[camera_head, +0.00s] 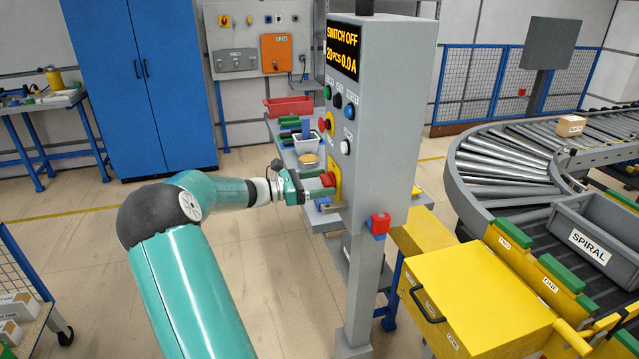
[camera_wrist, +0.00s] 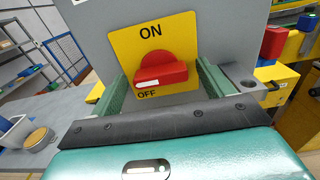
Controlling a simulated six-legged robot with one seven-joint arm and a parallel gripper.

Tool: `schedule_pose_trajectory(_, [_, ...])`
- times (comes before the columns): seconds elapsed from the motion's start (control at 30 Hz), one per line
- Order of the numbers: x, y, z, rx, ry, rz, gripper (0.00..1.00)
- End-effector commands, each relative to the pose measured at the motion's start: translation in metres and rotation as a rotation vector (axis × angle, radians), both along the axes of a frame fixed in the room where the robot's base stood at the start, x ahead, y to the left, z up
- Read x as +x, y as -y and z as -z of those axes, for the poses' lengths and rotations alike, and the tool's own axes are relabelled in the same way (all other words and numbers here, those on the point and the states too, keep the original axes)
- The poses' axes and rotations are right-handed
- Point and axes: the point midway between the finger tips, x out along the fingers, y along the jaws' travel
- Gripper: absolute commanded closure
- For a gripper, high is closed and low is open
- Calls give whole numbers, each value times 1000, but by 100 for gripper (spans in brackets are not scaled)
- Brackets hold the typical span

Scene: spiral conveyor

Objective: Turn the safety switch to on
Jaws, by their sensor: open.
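The safety switch (camera_wrist: 162,70) is a red rotary knob on a yellow plate (camera_wrist: 190,33) marked ON at the top and OFF at the bottom. In the wrist view its white mark lies at the lower left, near OFF. The knob also shows in the head view (camera_head: 328,180) on the side of the grey control column (camera_head: 375,120). The column's display (camera_head: 343,50) reads "SWITCH OFF", "20PCS 0.0A". My gripper (camera_wrist: 160,92) is open, with its green fingers on the left and right of the knob. Contact with the knob cannot be told.
A red button box (camera_head: 379,224) sticks out of the column's right face. Yellow boxes (camera_head: 475,300) and the roller conveyor (camera_head: 490,165) stand to the right. A workbench with bins (camera_head: 305,143) is behind the column.

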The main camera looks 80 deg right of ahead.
Motion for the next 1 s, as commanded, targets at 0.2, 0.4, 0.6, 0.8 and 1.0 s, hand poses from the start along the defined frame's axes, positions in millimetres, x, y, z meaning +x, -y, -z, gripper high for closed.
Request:
schedule_pose_trajectory(0.2, [0, 0, 0, 0, 0, 0, 44])
schedule_pose_trajectory(0.4, [0, 0, 0, -1, 1, 0, 65])
schedule_pose_trajectory(0.6, [1, 0, 0, -19, 11, 0, 65])
schedule_pose_trajectory(0.8, [1, -1, 0, -84, 50, -1, 65])
schedule_pose_trajectory(1.0, [1, -1, 0, -205, 121, -1, 65])
